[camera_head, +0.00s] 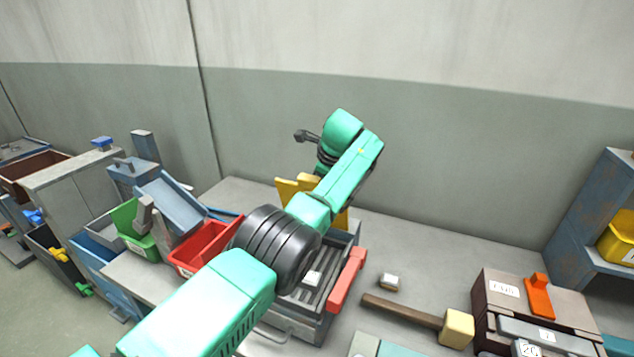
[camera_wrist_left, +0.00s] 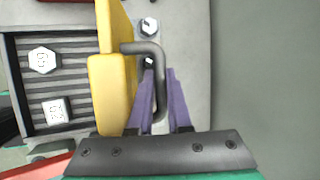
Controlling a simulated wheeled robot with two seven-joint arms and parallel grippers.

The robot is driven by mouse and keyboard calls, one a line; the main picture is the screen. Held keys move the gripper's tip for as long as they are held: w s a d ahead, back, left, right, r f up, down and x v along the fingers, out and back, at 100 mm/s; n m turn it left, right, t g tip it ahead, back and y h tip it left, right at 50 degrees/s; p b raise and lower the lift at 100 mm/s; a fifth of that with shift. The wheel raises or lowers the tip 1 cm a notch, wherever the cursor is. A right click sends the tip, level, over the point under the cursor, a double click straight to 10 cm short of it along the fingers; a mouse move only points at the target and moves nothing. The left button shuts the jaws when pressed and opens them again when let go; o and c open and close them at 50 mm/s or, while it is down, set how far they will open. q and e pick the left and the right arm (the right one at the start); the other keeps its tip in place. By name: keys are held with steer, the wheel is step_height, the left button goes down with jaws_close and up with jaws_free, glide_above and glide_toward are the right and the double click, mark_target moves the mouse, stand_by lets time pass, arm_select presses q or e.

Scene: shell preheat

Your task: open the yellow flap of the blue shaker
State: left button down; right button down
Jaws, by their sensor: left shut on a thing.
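The yellow flap (camera_head: 288,190) stands up at the shaker's back in the head view, partly hidden by my arm. In the wrist view the flap (camera_wrist_left: 112,90) is seen nearly edge-on, with a grey bent handle (camera_wrist_left: 157,52) on its right side. My left gripper (camera_wrist_left: 160,75) has its purple fingers shut on this handle. My right gripper is not in view.
A red bar (camera_head: 347,280) lies along the shaker's right side. A hammer (camera_head: 420,316), a small white piece (camera_head: 389,282) and a dark box (camera_head: 540,310) lie to the right. Red (camera_head: 203,246) and green (camera_head: 131,228) bins stand left. The wall rises close behind the bench.

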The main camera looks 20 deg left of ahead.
arm_select(q)
steer(key=shift+w+r, duration=0.4)
steer(key=shift+r, duration=0.1)
steer(key=c, duration=1.2)
jaws_free()
steer(key=shift+o, duration=0.4)
steer(key=shift+w+f, duration=0.2)
steer(key=shift+f, duration=0.05)
steer(key=shift+s, duration=0.15)
